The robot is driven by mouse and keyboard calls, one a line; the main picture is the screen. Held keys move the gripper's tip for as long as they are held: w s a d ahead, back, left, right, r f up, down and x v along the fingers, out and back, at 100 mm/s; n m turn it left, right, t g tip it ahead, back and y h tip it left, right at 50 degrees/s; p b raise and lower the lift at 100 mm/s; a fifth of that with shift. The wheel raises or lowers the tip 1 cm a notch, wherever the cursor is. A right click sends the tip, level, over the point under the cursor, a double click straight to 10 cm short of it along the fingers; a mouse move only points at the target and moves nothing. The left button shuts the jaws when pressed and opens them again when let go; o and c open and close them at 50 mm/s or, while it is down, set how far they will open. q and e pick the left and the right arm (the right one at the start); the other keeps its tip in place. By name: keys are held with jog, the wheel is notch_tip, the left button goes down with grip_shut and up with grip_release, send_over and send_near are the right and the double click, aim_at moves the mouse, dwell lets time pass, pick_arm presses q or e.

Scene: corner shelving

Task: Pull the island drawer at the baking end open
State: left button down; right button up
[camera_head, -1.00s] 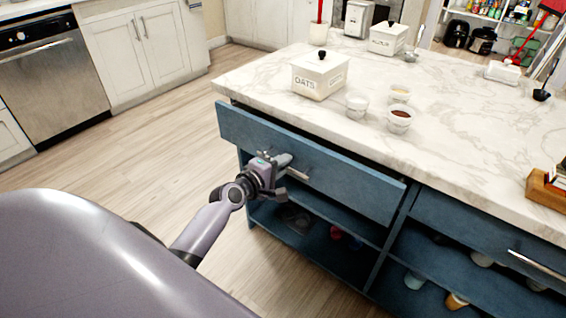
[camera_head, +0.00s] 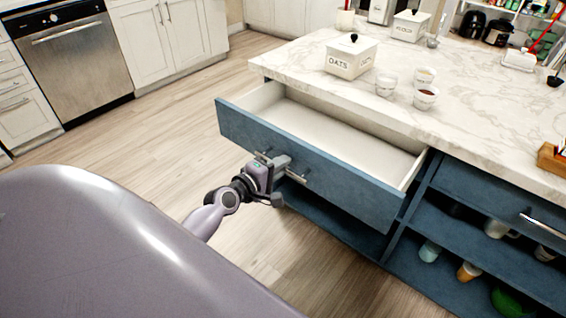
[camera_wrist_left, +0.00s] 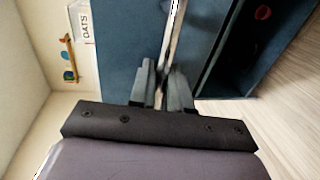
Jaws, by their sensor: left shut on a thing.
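The blue island drawer (camera_head: 330,181) stands well open in the head view, and its white inside (camera_head: 335,140) shows empty. Its front also shows in the left wrist view (camera_wrist_left: 125,45). My left gripper (camera_head: 286,168) is at the middle of the drawer front, shut on the drawer's metal handle (camera_head: 297,178). In the left wrist view the fingers (camera_wrist_left: 163,85) close around the handle bar (camera_wrist_left: 173,40). My right gripper is not in view.
The marble counter (camera_head: 470,120) above holds an OATS canister (camera_head: 351,60) and several small cups. A second drawer (camera_head: 480,196) and open shelves with cups are to the right. Wooden floor (camera_head: 150,135) is clear at the left.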

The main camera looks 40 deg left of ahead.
pick_arm(q)
jog(key=shift+s, duration=0.5)
jog(key=c, duration=1.3)
grip_release()
jog(key=shift+c, duration=0.2)
jog(key=v, duration=0.7)
jog(key=shift+p, duration=0.4)
